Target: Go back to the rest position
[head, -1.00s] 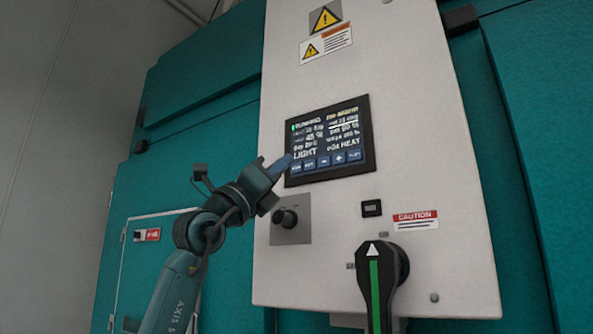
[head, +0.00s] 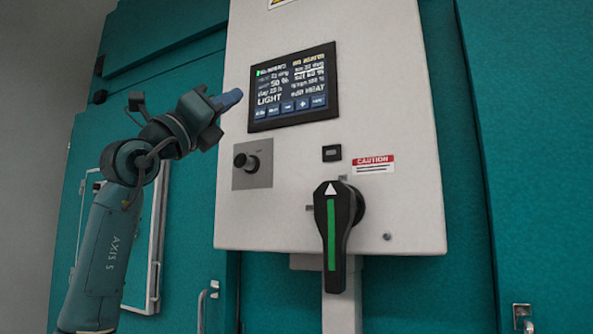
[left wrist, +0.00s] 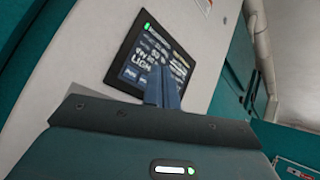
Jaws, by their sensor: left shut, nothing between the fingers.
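My left gripper (head: 228,99) is shut and empty. In the head view its fingertips are just left of the touch screen (head: 293,87) on the white control panel (head: 400,120). The screen is lit and shows text and a row of blue buttons along its bottom. In the left wrist view the closed fingers (left wrist: 162,88) overlap the lower part of the screen (left wrist: 135,60). They look apart from the screen in the head view. My right gripper is not in view.
Below the screen are a black knob (head: 246,161) on a grey plate and a large black rotary handle (head: 335,235) with a green stripe, which stick out from the panel. A caution label (head: 373,165) is beside them. Teal chamber walls (head: 540,150) stand behind.

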